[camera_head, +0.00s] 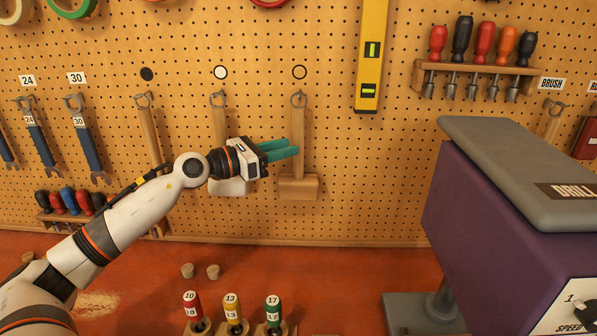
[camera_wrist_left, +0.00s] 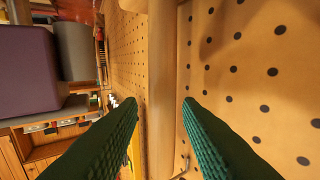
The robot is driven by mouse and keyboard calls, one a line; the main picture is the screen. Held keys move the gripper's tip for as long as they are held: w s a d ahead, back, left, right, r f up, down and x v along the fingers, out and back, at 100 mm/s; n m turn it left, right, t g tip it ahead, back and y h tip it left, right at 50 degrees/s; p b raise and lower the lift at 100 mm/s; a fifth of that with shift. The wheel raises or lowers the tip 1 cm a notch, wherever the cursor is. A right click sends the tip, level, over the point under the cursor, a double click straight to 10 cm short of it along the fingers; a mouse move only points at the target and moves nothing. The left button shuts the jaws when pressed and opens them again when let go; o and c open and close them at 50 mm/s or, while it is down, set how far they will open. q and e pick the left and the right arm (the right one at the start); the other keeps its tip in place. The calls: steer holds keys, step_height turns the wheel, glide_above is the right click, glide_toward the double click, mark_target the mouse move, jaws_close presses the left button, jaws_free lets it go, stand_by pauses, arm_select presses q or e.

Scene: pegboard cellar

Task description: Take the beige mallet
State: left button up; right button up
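The beige mallet (camera_head: 299,187) hangs head down from a hook on the pegboard, under a beige circle with a dark outline. Its wooden handle (camera_wrist_left: 162,80) runs top to bottom in the left wrist view. My left gripper (camera_head: 296,147) is at the handle's left edge in the head view. Its two teal fingers (camera_wrist_left: 160,103) are apart, with the handle showing in the gap between them. I cannot tell how deep the handle sits between them. My right gripper is not in view.
A white-headed mallet (camera_head: 232,188) hangs just left, partly behind my left gripper. Another handle (camera_head: 149,135) hangs further left, its lower part behind my arm. A yellow level (camera_head: 371,55) hangs upper right. A purple and grey drill machine (camera_head: 490,215) stands at right.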

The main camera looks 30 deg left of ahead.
arm_select(q)
steer(key=x, duration=0.1)
steer(key=p+x, duration=0.2)
steer(key=shift+w+r, duration=0.3)
steer(key=shift+w, duration=0.05)
steer(key=shift+w+d+f+p, duration=0.2)
steer(key=shift+w+p, duration=0.15)
steer(key=shift+w, duration=0.05)
steer(key=shift+s, duration=0.1)
jaws_close()
